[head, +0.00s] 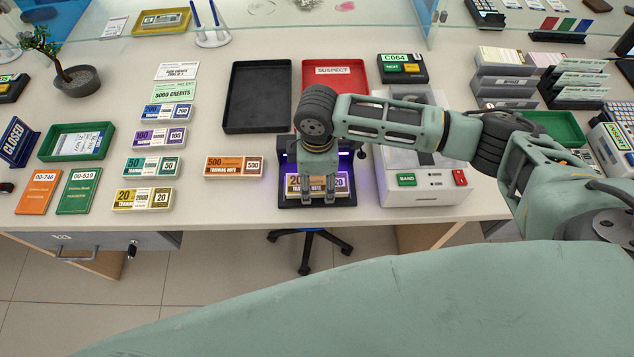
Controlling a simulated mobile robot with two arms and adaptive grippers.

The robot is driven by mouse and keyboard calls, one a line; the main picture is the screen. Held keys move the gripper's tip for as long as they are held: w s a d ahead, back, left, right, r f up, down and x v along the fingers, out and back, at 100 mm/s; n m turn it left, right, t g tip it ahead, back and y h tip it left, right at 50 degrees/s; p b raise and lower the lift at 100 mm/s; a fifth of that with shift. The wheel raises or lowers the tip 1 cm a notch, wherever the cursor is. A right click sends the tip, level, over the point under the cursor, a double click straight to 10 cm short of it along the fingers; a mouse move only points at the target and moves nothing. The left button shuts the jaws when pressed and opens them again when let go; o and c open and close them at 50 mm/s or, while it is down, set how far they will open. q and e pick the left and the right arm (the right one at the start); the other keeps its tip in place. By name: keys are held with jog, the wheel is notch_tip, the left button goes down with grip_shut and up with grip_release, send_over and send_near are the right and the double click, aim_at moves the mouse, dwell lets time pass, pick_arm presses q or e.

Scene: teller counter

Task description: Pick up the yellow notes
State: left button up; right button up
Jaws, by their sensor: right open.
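A yellow stack of 20 notes (143,198) lies at the front left of the counter, at the near end of a column of note stacks. Another bundle marked 20 (342,185) lies in the black, purple-lit device (287,200) at the front middle; its colour looks yellowish under the light. My right gripper (318,199) points down over this bundle, open, its fingers hiding the bundle's middle. Whether the fingers touch it I cannot tell. My left gripper is not in view.
An orange 500 note stack (233,167) lies left of the device. An empty black tray (257,97) and a red SUSPECT tray (335,75) stand behind it. A white machine (425,195) stands close on the right, under my arm. Glass (300,30) crosses the back.

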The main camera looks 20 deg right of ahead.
jog(key=shift+c, duration=0.4)
jog(key=c, duration=1)
jog(key=shift+r, duration=0.1)
